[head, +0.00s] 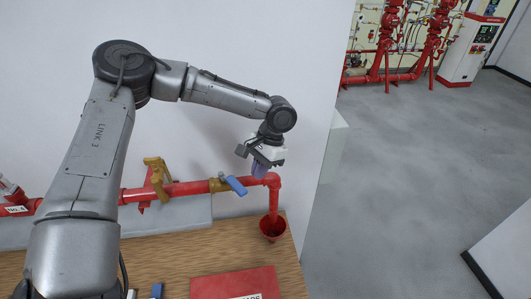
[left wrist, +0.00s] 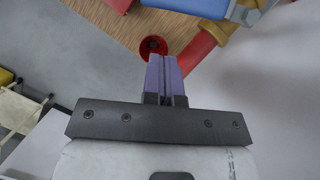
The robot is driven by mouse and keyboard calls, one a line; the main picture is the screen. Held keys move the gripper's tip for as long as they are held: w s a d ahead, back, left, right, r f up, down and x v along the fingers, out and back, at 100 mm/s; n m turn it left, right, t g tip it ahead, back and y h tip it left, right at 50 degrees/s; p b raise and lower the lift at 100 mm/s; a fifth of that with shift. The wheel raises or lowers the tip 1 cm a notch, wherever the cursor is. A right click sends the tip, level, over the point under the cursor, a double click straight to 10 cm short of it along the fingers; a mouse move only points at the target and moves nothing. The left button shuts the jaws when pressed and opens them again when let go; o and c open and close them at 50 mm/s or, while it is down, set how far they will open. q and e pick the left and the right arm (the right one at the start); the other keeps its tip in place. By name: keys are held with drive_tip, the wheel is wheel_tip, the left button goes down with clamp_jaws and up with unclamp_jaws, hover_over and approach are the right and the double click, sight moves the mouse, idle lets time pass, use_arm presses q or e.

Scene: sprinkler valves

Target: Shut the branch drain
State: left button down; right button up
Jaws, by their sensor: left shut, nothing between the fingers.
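A red pipe (head: 188,188) runs along the wall and bends down at its right end above a red funnel (head: 272,228). A brass valve body (head: 218,185) with a blue lever (head: 236,186) sits on the pipe just before the bend. The lever slants down to the right, at an angle to the pipe. My left gripper (head: 259,172) is shut and empty, with purple fingers, right of the lever by the bend. In the left wrist view its fingertips (left wrist: 164,58) are beside the pipe (left wrist: 199,48), apart from the blue lever (left wrist: 198,8) at the top. My right gripper is out of view.
A red binder-like item (head: 235,281) lies on the wooden bench (head: 291,262). The wall ends right of the bend. Open grey floor and a red-and-white cabinet (head: 471,50) lie beyond.

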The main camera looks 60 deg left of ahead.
sight(231, 183)
use_arm(q)
drive_tip(key=shift+s+d+r+p, duration=0.1)
drive_tip(key=shift+s+p, duration=0.15)
drive_tip(key=shift+s, duration=0.6)
drive_tip(key=shift+s+d+r+p, duration=0.1)
drive_tip(key=shift+s+p, duration=0.1)
drive_tip(key=shift+s, duration=0.65)
